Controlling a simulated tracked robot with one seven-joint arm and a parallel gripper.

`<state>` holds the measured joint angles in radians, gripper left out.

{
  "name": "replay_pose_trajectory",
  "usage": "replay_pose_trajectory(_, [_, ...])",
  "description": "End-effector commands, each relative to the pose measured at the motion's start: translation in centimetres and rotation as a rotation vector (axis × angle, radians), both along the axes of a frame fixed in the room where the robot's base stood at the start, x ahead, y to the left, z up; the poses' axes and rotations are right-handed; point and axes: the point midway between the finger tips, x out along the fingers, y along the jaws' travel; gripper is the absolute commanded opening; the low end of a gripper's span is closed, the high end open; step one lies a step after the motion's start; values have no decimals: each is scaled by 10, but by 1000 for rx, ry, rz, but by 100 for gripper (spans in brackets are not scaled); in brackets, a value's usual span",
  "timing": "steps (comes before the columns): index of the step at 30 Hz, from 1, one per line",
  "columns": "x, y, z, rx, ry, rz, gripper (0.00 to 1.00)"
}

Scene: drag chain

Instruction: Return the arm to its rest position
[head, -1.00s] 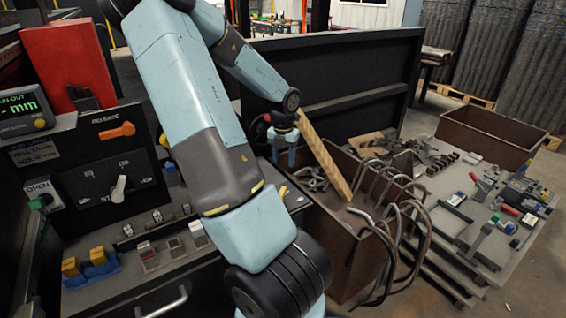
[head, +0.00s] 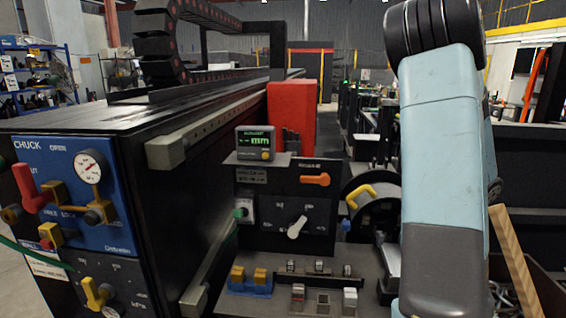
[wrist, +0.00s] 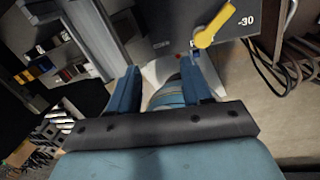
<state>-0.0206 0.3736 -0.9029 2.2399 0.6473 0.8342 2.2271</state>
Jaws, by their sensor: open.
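My gripper (wrist: 164,82) shows in the wrist view with its two blue fingers apart. Nothing is gripped between them; a pale grey surface shows beyond the gap. A grey panel with a yellow lever (wrist: 215,25) and the number -30 lies past the fingertips. In the head view my arm stands upright at the right, and my gripper is hidden or out of frame. A black drag chain (head: 160,50) curves above the long dark machine bed (head: 75,118) at the upper left.
A blue chuck panel (head: 70,185) with a red lever stands at the left. A control box with an orange handle (head: 314,180) and a red block (head: 293,108) stand in the middle. A wooden beam (head: 515,262) rises beside my arm. Cables (wrist: 285,70) hang at the wrist view's right.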

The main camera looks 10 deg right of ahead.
Motion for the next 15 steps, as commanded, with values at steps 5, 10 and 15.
replay_pose_trajectory(5, [8, 44, 29, 11, -112, 380, 49])
replay_pose_trajectory(10, [10, 83, 57, -11, -218, 748, 49])
replay_pose_trajectory(15, [5, 120, 87, -62, -321, 1117, 49])
